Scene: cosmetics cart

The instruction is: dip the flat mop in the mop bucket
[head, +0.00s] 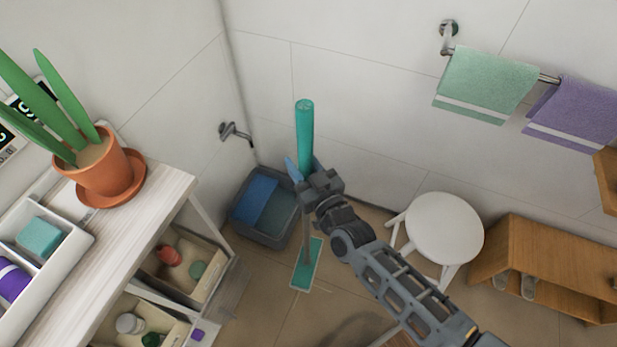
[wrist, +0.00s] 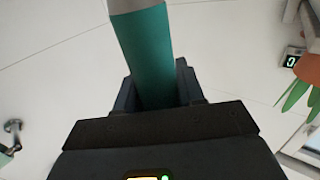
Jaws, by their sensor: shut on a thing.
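The flat mop (head: 305,135) has a thick teal handle grip, a thin shaft and a flat teal head. It stands nearly upright, with its head (head: 307,266) low over the floor, right of and in front of the bucket. I cannot tell whether the head touches the floor. My gripper (head: 306,172) is shut on the handle's lower grip. In the wrist view the teal handle (wrist: 150,60) rises between the jaws. The mop bucket (head: 282,228) is a grey rectangular tub with a blue part on its left, in the corner. The mop head is outside it.
A white round stool (head: 445,228) stands right of my arm, and a wooden shelf unit (head: 545,262) is farther right. The cosmetics cart (head: 130,235) with open drawers stands left of the bucket. A wall tap (head: 235,131) is above the bucket. Towels (head: 487,82) hang at upper right.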

